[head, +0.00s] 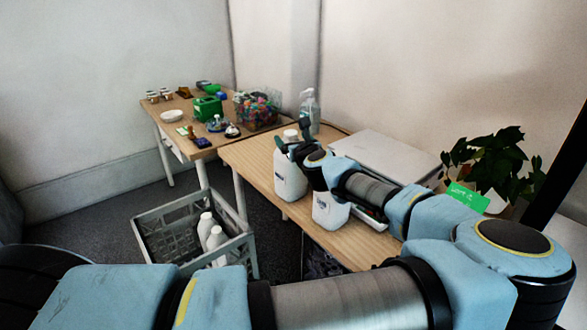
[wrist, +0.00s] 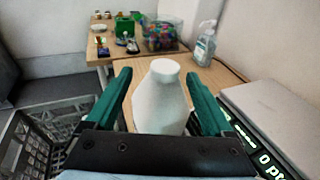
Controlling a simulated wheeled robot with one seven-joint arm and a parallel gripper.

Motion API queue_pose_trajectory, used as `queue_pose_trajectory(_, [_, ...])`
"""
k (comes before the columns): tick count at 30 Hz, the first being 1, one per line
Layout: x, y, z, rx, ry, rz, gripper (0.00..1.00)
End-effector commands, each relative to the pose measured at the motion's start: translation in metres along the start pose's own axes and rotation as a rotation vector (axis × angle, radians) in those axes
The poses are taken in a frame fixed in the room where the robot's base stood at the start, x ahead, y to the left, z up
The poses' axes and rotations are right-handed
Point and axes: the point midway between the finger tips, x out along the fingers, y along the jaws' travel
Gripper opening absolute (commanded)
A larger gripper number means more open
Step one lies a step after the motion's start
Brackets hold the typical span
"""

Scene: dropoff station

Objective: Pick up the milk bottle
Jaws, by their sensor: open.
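A white milk bottle (head: 290,178) stands upright on the near wooden table. In the wrist view the white bottle (wrist: 160,104) is centred between the two green fingers of my gripper (wrist: 158,73), its cap rising between the fingertips. My gripper (head: 292,136) is open, with one finger on each side of the bottle and a visible gap on both sides. A second white bottle (head: 330,212) stands on the same table beneath my wrist, its top hidden by my arm. Two more white bottles (head: 207,228) sit in the grey crate.
The grey crate (head: 178,210) is on the floor left of the table. A scale (head: 385,157) is right of the bottles, and a pump bottle (head: 310,108) stands behind. A potted plant (head: 497,165) is at right. A farther table (head: 150,108) holds small items and a colourful bin (head: 258,108).

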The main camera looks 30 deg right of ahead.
Motion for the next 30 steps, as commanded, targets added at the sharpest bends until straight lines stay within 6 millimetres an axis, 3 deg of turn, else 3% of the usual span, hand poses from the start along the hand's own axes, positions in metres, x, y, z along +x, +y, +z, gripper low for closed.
queue_pose_trajectory(18, [0.070,-0.007,0.000,-0.001,0.003,0.002,0.87])
queue_pose_trajectory(27, [0.075,-0.008,-0.003,-0.002,0.003,0.000,0.87])
queue_pose_trajectory(30, [0.075,-0.008,-0.003,-0.002,0.003,0.000,0.78])
